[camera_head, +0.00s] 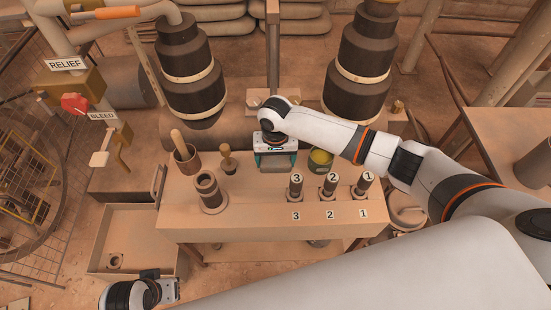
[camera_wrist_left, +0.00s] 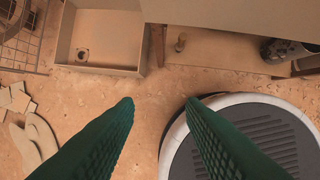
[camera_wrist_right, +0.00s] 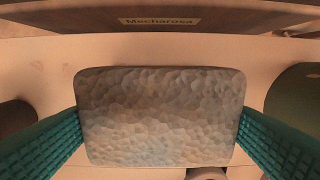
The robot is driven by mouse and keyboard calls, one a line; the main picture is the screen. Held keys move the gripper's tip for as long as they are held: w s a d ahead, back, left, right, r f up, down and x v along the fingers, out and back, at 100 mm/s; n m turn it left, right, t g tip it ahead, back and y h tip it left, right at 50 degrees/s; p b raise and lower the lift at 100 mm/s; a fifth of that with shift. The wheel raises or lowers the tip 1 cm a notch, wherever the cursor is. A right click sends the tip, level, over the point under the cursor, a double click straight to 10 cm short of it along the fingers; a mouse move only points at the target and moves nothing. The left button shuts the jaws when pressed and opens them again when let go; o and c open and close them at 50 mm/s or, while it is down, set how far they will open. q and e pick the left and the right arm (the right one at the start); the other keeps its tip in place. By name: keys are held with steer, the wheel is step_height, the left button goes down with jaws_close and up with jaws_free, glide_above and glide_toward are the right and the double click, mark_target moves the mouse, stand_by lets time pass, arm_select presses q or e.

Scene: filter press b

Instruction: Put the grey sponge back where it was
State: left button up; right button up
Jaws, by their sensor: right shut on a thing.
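The grey sponge (camera_wrist_right: 160,115) fills the middle of the right wrist view, a rounded block with a dimpled surface. My right gripper (camera_head: 276,162) is shut on it, with one green finger pressed against each short side. In the head view they are at the back middle of the table (camera_head: 250,222), between the wooden-handled tool and the green-yellow tin. I cannot tell whether the sponge touches the tabletop. My left gripper (camera_wrist_left: 160,102) is open and empty, low over the floor in front of the table.
A pot with a wooden handle (camera_head: 186,158), a wooden-knobbed tool (camera_head: 227,160) and a dark cylinder (camera_head: 210,192) stand left. The tin (camera_head: 320,161) is close on the right. Numbered posts (camera_head: 329,187) stand in front right. A basin (camera_head: 106,262) lies lower left.

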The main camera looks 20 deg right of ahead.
mark_target(275, 158)
steer(key=o, duration=0.8)
arm_select(q)
steer(key=shift+f, duration=0.15)
arm_select(e)
steer(key=shift+r, duration=0.55)
arm_select(q)
step_height(275, 158, down, 11)
steer(key=s+p, duration=0.1)
steer(key=p, duration=0.2)
steer(key=shift+s+f+g, duration=0.15)
steer(key=shift+s+g, duration=0.15)
steer(key=shift+g, duration=0.1)
arm_select(e)
step_height(275, 158, up, 11)
